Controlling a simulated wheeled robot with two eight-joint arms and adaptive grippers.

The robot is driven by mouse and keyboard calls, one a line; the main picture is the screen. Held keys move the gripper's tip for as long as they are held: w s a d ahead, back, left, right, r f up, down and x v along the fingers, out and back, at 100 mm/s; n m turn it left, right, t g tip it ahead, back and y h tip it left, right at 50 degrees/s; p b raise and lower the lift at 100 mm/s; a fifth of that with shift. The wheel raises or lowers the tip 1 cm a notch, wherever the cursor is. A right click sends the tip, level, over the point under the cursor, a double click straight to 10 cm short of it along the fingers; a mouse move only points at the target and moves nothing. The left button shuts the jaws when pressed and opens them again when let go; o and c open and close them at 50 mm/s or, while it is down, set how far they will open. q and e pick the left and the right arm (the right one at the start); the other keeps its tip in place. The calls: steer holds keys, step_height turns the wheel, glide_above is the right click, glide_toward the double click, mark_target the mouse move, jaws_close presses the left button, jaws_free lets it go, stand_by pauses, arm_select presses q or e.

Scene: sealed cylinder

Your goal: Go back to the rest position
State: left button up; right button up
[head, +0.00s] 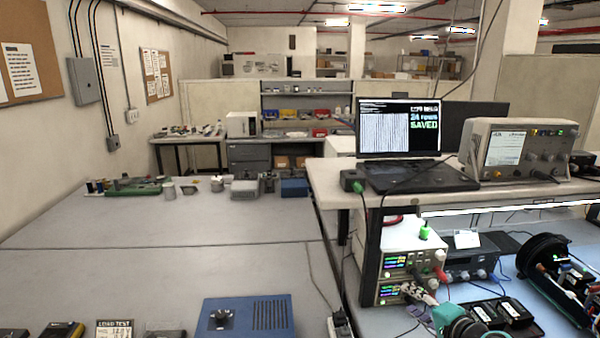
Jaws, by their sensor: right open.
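My right gripper (417,292) shows small at the lower right, pale and dark, in front of the stacked power supplies. Its jaws are open, and I see nothing held between them. Teal and dark wrist parts of mine lie just below it at the bottom edge. A black cylinder-like housing (535,252) with a round flange and coloured parts in it lies on the right bench, apart from the gripper. My left gripper is not in view.
Power supplies (398,249) with leads stand left of the housing. Black labelled packs (515,312) lie near it. A shelf above carries a laptop (398,130) and an instrument (520,148). The grey left table (150,260) is largely clear; a blue box (245,318) sits at its front.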

steer(key=s+a+f+n+g, duration=0.35)
steer(key=s+a+n, duration=0.25)
steer(key=s+a, duration=0.5)
steer(key=s+f+n+g+h, duration=0.3)
steer(key=s+n, duration=0.3)
steer(key=s, duration=0.6)
steer(key=shift+s+a+f+h, duration=0.25)
steer(key=shift+a+h, duration=0.15)
